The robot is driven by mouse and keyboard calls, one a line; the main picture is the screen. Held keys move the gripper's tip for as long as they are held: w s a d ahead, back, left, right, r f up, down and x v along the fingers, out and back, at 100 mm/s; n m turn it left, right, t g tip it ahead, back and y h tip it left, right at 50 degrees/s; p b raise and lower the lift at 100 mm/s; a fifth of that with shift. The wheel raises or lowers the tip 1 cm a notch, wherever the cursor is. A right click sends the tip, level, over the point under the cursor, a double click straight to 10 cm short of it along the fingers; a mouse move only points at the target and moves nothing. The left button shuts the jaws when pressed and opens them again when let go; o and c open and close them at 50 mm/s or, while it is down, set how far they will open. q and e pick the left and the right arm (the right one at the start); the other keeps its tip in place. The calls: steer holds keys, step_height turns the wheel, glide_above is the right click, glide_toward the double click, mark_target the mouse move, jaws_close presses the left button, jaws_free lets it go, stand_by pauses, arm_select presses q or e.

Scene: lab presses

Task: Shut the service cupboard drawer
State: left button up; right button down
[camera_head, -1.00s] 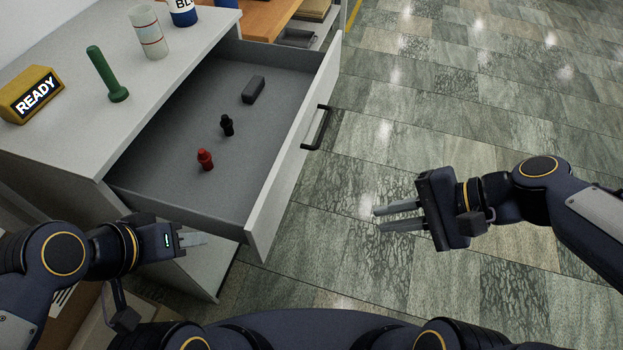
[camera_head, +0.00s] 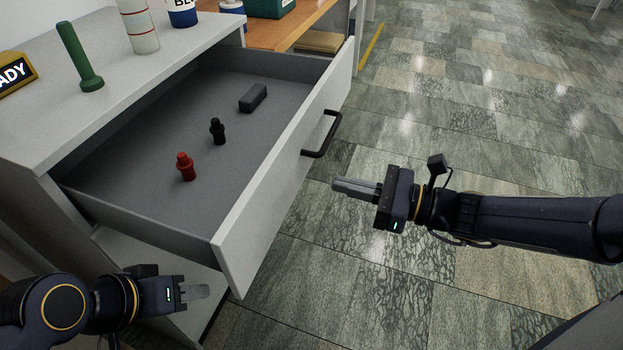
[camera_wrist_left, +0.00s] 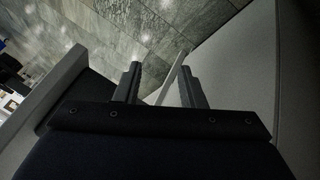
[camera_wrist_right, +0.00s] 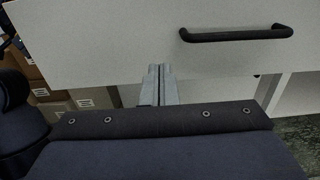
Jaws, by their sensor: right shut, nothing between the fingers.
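The service cupboard drawer (camera_head: 285,170) stands pulled well out of the white cupboard (camera_head: 60,130). Its front panel has a dark bar handle (camera_head: 322,135). A red piece (camera_head: 186,167), a black piece (camera_head: 217,131) and a dark grey block (camera_head: 253,98) stand or lie inside. My right gripper (camera_head: 337,187) is shut and empty, in front of the drawer front and apart from it. In the right wrist view its closed fingers (camera_wrist_right: 160,82) point at the panel, left of and below the handle (camera_wrist_right: 236,34). My left gripper (camera_head: 205,291) is low beside the drawer's near end; in the left wrist view its fingers (camera_wrist_left: 158,88) are apart.
On the cupboard top are a green pestle-like item (camera_head: 78,60), a marked cylinder (camera_head: 139,25), a blue-labelled bottle (camera_head: 182,10) and a yellow-black sign (camera_head: 17,72). Cardboard boxes (camera_wrist_right: 68,106) show in the right wrist view. The tiled floor (camera_head: 450,110) to the right is clear.

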mark_target(295, 173)
steer(key=b+x, duration=0.1)
steer(key=x, duration=0.6)
